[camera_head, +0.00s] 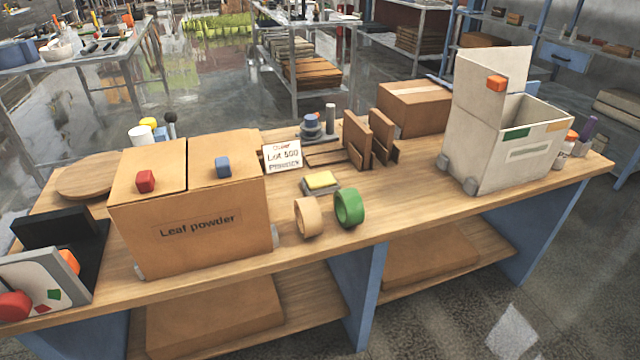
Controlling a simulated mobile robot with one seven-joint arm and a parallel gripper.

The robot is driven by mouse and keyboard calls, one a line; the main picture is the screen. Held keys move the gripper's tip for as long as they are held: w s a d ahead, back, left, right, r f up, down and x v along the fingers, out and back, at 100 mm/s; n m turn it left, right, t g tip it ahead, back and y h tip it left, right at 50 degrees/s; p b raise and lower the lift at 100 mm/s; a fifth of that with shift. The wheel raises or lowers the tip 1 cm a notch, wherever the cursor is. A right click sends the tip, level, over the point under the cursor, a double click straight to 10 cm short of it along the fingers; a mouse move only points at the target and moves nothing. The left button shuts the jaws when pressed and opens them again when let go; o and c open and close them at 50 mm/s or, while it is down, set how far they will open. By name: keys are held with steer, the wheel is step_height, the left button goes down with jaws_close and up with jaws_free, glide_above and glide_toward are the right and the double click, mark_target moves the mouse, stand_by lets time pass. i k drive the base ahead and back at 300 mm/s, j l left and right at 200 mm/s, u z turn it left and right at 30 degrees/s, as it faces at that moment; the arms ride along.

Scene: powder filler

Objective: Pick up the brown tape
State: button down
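The brown tape (299,221), a light tan roll, stands upright on its edge near the front edge of the wooden table (420,222). A larger green tape roll (340,212) stands upright close beside it on the right. My gripper is not in this view, so its place relative to the tape cannot be seen.
A brown "Leaf powder" box (200,255) stands left of the brown tape. Behind it are a yellow-topped pad (321,181) and a "Lot 500" sign (283,158). An open white bin (490,160) is at the right. The table right of the green roll is clear.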

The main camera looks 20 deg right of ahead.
mark_target(307, 210)
steer(key=i+l, duration=0.1)
steer(key=l, duration=0.45)
steer(key=i+l, duration=0.1)
steer(key=l, duration=0.45)
steer(key=i+l, duration=0.1)
steer(key=l, duration=0.45)
steer(key=i+l, duration=0.25)
steer(key=i, duration=0.2)
steer(key=u, duration=0.05)
